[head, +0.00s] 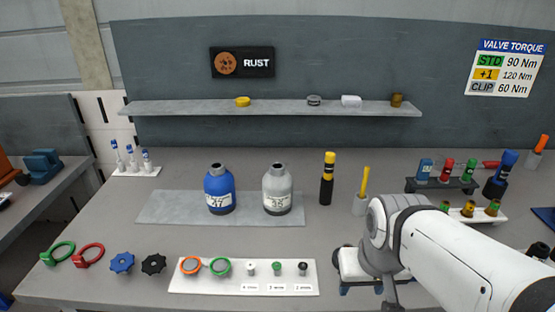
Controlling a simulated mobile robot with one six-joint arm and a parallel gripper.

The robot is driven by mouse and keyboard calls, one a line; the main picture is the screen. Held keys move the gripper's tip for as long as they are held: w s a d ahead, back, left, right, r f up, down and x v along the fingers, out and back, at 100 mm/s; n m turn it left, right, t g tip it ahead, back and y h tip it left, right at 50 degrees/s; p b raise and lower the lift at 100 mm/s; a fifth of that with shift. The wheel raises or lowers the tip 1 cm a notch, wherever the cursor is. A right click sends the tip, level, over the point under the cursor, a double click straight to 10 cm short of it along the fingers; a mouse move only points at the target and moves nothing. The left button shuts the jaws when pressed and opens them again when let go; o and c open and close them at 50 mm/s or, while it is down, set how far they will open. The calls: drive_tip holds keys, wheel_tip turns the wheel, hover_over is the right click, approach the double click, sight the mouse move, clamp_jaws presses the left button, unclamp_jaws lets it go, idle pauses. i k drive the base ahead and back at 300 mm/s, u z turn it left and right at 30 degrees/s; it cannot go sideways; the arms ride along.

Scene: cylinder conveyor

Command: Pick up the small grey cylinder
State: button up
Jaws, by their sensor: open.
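The silver-grey bottle-like cylinder (278,183) stands upright on a flat grey plate (170,207) at the middle of the bench. It has a dark neck and a white label that seems to read 38. A blue bottle (218,182) of similar size, labelled 37, stands just left of it on the same plate, with a gap between them. My white and grey arm comes in from the lower right and ends well to the right of the grey cylinder. I cannot make out my gripper's fingers. Nothing touches the grey cylinder.
A black and yellow marker-like tool (327,180) and a yellow-handled tool (365,183) stand between the cylinder and my arm. A white tray (225,291) holds rings and small plugs in front. A shelf (200,108) runs behind. The plate's left part is clear.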

sight(276, 184)
drive_tip(key=z, duration=1.65)
drive_tip(key=k, duration=1.1)
drive_tip(key=u, duration=1.05)
drive_tip(key=i, duration=1)
drive_tip(key=u, duration=0.05)
